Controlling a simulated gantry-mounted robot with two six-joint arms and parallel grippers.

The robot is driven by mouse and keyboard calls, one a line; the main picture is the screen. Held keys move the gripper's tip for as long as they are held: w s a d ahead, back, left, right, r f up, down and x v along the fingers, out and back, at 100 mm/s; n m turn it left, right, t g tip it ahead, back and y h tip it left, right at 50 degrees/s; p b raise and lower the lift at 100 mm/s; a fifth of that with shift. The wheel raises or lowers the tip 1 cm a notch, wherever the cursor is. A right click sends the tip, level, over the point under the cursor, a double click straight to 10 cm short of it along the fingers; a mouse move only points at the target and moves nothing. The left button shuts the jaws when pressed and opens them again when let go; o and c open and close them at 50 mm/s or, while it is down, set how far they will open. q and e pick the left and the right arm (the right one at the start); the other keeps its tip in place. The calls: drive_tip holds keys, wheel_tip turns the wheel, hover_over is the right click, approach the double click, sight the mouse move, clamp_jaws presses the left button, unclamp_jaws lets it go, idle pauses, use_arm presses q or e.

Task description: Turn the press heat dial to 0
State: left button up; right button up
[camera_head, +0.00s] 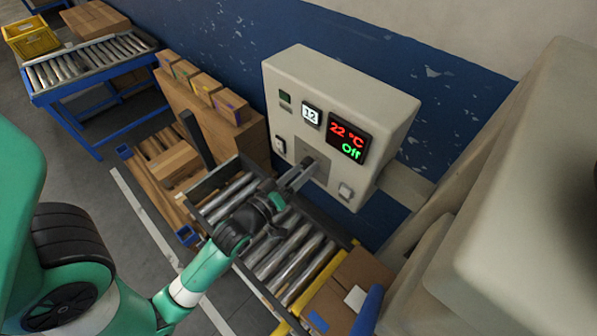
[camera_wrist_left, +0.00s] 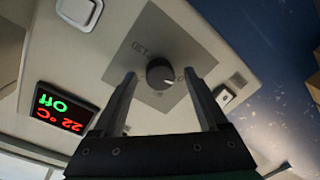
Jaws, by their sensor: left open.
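The press heat dial (camera_wrist_left: 160,73) is a small dark round knob on a grey square plate on the pale control box (camera_head: 340,95). In the left wrist view it lies between the fingertips of my left gripper (camera_wrist_left: 160,77), which is open; I cannot tell whether the fingers touch it. In the head view my left gripper (camera_head: 299,174) reaches the box's front and hides the dial. Markings around the dial are too unclear to read fully. The display (camera_head: 347,138) reads 22 °C in red and Off in green. My right gripper is not in view.
A white counter reading 12 (camera_head: 311,114) sits left of the display. More boxes (camera_head: 205,88) stand left of the control box.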

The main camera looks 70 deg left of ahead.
use_arm(q)
drive_tip(key=b+v, duration=0.1)
drive_tip(key=v, duration=1)
drive_tip(key=shift+s+b, duration=0.3)
drive_tip(key=shift+b, duration=0.1)
drive_tip(key=shift+d, duration=0.1)
